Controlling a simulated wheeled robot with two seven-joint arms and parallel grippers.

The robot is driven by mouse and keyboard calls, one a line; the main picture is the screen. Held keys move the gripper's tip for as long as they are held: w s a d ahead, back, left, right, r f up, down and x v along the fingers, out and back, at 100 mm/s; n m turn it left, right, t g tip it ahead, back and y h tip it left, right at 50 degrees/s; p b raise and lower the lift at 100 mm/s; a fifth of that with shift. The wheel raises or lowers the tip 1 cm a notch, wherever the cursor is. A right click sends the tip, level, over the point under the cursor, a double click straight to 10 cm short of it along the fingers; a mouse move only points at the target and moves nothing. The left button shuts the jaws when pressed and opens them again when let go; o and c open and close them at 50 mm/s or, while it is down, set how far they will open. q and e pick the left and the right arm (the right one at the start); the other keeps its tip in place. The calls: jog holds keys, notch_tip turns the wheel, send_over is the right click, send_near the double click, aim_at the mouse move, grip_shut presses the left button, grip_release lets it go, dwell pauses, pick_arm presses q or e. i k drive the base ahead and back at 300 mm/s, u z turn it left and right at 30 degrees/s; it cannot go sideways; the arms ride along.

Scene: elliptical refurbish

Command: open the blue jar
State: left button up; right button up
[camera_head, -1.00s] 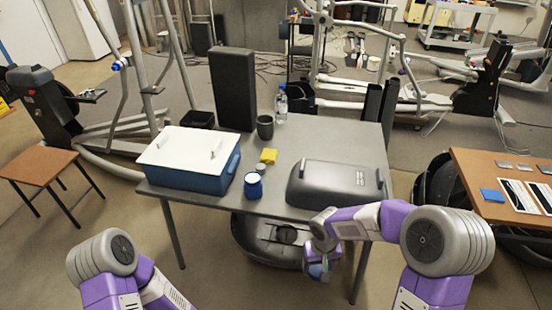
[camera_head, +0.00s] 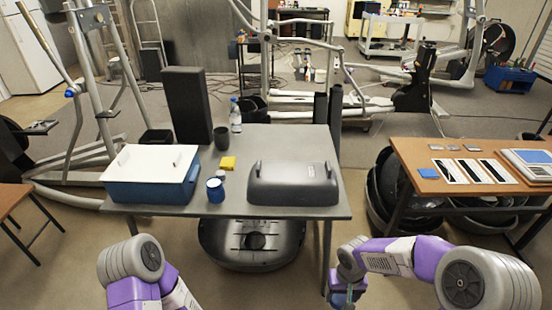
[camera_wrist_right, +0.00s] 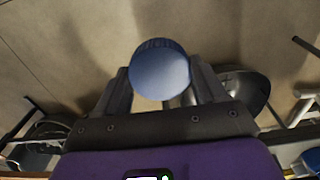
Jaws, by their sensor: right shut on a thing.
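The blue jar (camera_head: 215,192) stands upright near the front edge of the grey table. It has a pale band near its top; the view is too small to tell whether its mouth is open. My right gripper (camera_head: 343,298) is low in front of the table, to the right of the jar and well apart from it. In the right wrist view, this gripper (camera_wrist_right: 160,85) is shut on a round blue lid (camera_wrist_right: 160,74) with a ribbed edge. My left arm shows at the lower left, but its gripper is out of view.
A wooden table (camera_head: 410,155) stands at right.

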aim_at(215, 191)
jog(key=z, duration=1.1)
jog(key=i, duration=1)
jog(key=u, duration=2)
